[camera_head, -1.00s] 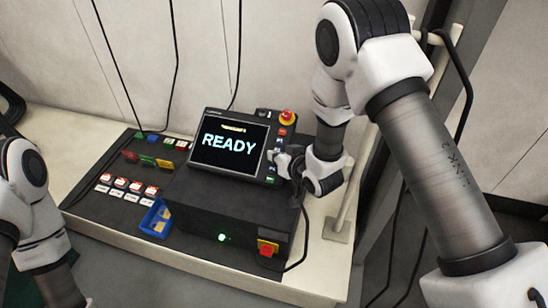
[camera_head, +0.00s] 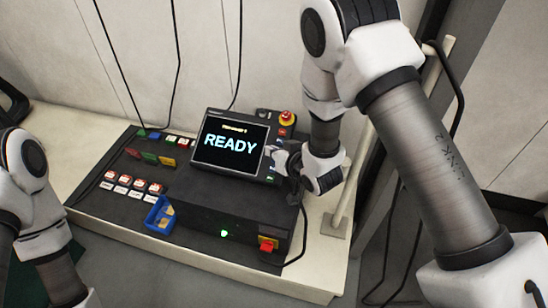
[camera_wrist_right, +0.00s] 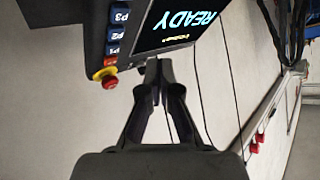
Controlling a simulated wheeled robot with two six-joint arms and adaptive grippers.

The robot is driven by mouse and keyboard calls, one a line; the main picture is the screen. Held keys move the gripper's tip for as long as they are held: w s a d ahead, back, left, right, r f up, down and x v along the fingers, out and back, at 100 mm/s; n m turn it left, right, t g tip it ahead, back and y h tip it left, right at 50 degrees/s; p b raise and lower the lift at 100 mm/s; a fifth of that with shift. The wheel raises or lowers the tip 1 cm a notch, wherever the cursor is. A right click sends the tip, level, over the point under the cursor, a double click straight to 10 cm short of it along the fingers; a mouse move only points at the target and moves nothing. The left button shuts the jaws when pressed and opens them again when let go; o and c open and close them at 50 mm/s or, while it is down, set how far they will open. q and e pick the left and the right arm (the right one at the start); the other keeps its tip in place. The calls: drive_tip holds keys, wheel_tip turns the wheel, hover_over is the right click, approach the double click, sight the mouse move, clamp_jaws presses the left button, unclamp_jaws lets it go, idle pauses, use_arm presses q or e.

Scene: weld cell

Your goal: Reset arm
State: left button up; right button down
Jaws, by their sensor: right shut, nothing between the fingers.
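My right gripper (camera_head: 284,160) is at the right edge of the control pendant (camera_head: 229,141), whose screen reads READY. In the right wrist view the gripper's dark fingers (camera_wrist_right: 158,75) are shut with nothing between them. The pendant's screen (camera_wrist_right: 182,25) and its side buttons show close to the fingertips there. Whether the fingers touch the pendant cannot be told. My left arm comes in at the left edge of the head view, and its gripper is out of the picture.
A red emergency button (camera_head: 287,117) tops the pendant's right side. The black console (camera_head: 190,203) carries rows of buttons, a blue bin (camera_head: 159,214) and a red switch (camera_head: 268,245). A post (camera_head: 350,185) and hanging cables stand to the right.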

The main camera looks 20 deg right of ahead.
idle(0.4)
